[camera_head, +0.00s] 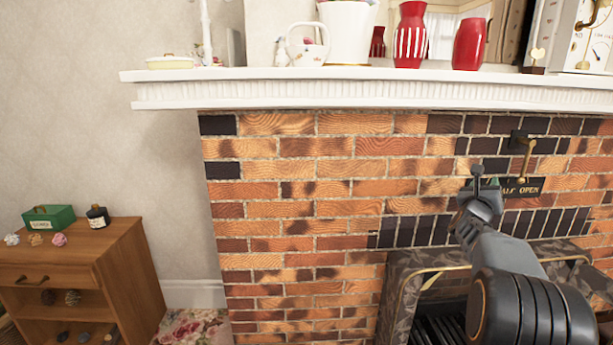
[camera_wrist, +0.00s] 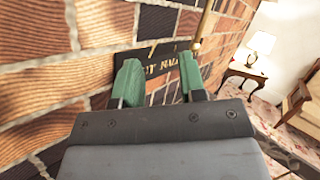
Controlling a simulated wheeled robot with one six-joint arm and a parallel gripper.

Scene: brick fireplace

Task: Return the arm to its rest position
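My arm (camera_head: 520,295) reaches up from the lower right in the head view, in front of the brick fireplace (camera_head: 310,190). My gripper (camera_head: 478,180) is near the brick face, beside a dark sign (camera_head: 523,187) with partly hidden lettering. In the wrist view, the two green fingers of my gripper (camera_wrist: 159,82) stand apart with nothing held between them. The dark sign (camera_wrist: 160,62) shows behind and between the fingers. I cannot tell how far the fingertips are from it.
A brass hook (camera_head: 527,155) juts from the bricks above the sign. A white mantel (camera_head: 370,92) with red vases (camera_head: 470,44) and a white jug (camera_head: 307,46) runs above. A wooden cabinet (camera_head: 125,262) stands at lower left.

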